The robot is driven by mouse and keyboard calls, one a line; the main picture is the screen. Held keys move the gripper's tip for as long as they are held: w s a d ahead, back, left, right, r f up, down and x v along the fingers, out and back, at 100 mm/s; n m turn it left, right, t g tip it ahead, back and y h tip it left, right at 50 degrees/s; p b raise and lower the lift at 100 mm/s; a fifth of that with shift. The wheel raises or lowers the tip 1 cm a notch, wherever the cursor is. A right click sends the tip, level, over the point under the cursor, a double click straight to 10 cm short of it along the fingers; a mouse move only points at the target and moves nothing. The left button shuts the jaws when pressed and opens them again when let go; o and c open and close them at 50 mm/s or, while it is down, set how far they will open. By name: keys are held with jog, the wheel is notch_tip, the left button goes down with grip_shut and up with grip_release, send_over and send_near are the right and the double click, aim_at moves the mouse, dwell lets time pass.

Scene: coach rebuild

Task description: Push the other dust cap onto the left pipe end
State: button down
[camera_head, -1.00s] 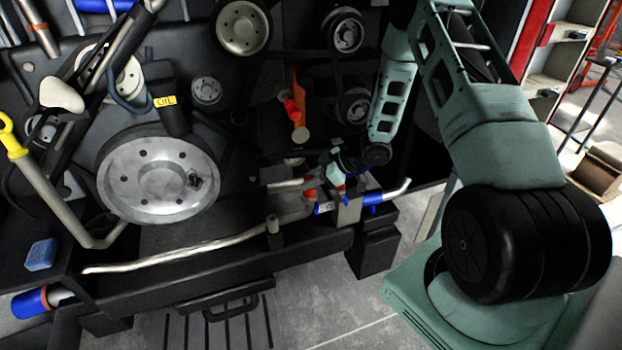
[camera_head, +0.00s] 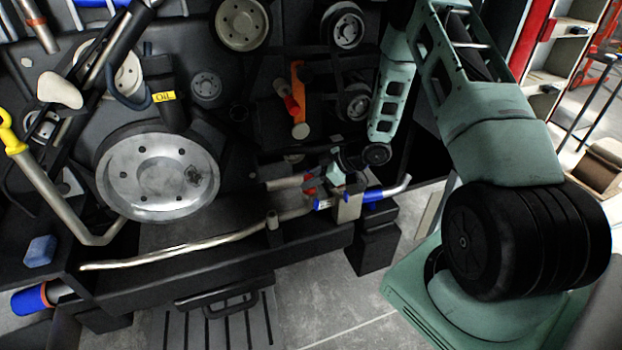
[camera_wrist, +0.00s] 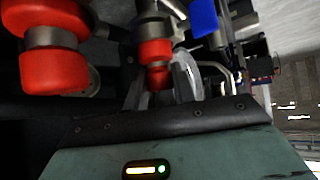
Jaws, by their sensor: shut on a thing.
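My gripper (camera_head: 326,184) is low at the front of the engine, right of the pale left pipe (camera_head: 283,183). Red shows between the left pipe's end and my gripper; I take it as the dust cap (camera_head: 309,187). In the wrist view, a red cap-like piece (camera_wrist: 155,50) with a grey band lies just beyond my gripper body. My gripper is shut on the dust cap, though the fingertips are mostly hidden. Whether the cap touches or covers the pipe end cannot be told. Another larger red piece (camera_wrist: 55,70) with a grey collar is at the wrist view's upper left.
A long silver pipe (camera_head: 180,255) runs along the black ledge below. A blue sleeve (camera_head: 374,195) on a pipe is right of my gripper. An orange bar (camera_head: 298,90) with a red part hangs above. A large metal pulley (camera_head: 158,178) is at left.

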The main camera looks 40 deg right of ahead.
jog(key=shift+f, duration=0.5)
jog(key=c, duration=0.7)
grip_release()
jog(key=shift+r, duration=0.1)
jog(key=p+v, duration=0.5)
jog(key=v, duration=0.3)
dwell(0.3)
jog(key=v, duration=1.7)
jog(key=shift+r, duration=0.15)
